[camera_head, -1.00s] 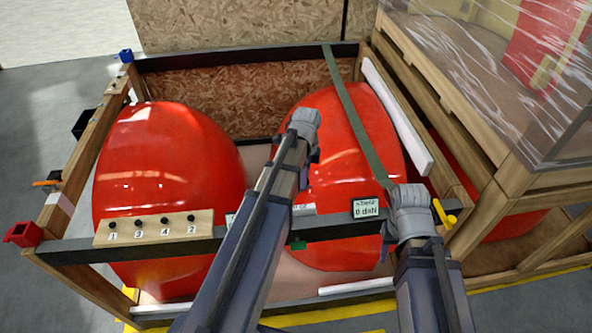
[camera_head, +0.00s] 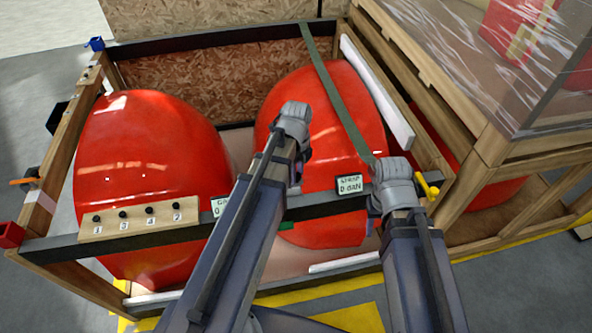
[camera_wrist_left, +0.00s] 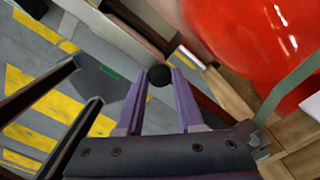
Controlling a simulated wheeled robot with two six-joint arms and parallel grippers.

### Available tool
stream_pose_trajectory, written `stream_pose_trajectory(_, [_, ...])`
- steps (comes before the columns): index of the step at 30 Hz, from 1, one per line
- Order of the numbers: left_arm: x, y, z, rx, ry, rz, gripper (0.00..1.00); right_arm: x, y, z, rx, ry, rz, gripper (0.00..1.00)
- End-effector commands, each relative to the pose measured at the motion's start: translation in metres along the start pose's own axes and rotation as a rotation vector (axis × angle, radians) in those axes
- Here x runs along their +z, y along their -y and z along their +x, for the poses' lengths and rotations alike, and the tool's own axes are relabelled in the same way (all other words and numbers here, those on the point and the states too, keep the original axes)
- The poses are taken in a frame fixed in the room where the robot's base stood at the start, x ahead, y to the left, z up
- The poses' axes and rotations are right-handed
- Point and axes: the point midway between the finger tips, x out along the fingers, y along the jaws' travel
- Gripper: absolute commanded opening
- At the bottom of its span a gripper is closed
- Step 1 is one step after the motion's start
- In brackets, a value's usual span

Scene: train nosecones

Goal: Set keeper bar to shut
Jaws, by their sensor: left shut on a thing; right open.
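A round black knob (camera_wrist_left: 160,75) sits between the purple fingertips of my left gripper (camera_wrist_left: 160,82) in the left wrist view, and the fingers are shut on it. Whether this knob belongs to the keeper bar cannot be told; no part is plainly marked as that bar. In the head view my left wrist (camera_head: 293,122) is over the right red nosecone (camera_head: 345,100), and its fingers are mostly hidden. My right wrist (camera_head: 393,180) is at the right end of the dark front rail (camera_head: 320,205). My right gripper (camera_head: 370,228) is open and mostly hidden behind its wrist.
A left red nosecone (camera_head: 150,150) stands in the wooden crate (camera_head: 45,205). A green strap (camera_head: 335,90) crosses the right nosecone. A numbered peg board (camera_head: 140,218) and a strap display (camera_head: 349,185) are on the front rail. A plastic-wrapped crate (camera_head: 490,150) stands on the right.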

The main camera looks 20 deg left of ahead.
Motion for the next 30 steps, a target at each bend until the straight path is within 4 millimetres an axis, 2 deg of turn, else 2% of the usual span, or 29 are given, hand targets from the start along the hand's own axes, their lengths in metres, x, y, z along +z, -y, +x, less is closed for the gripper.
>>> stream_pose_trajectory(9, [-0.0018,-0.0022,0.0004,0.005,-0.003,0.004,0.0,0.0,0.0,0.0004,0.0,0.0,0.0,0.49])
stream_pose_trajectory(10, [-0.0018,-0.0023,0.0004,0.005,-0.003,0.003,0.39,0.0,0.0,0.0004,0.0,0.0,0.0,0.49])
stream_pose_trajectory(18, [-0.0013,-0.0016,0.0003,0.003,-0.002,0.002,0.67,0.0,0.0,0.0003,0.0,0.0,0.0,0.49])
stream_pose_trajectory(30, [-0.0008,-0.0011,-0.0053,0.002,-0.001,0.001,0.67,0.0003,-0.0005,-0.0053,0.0,0.0,0.0,0.49])
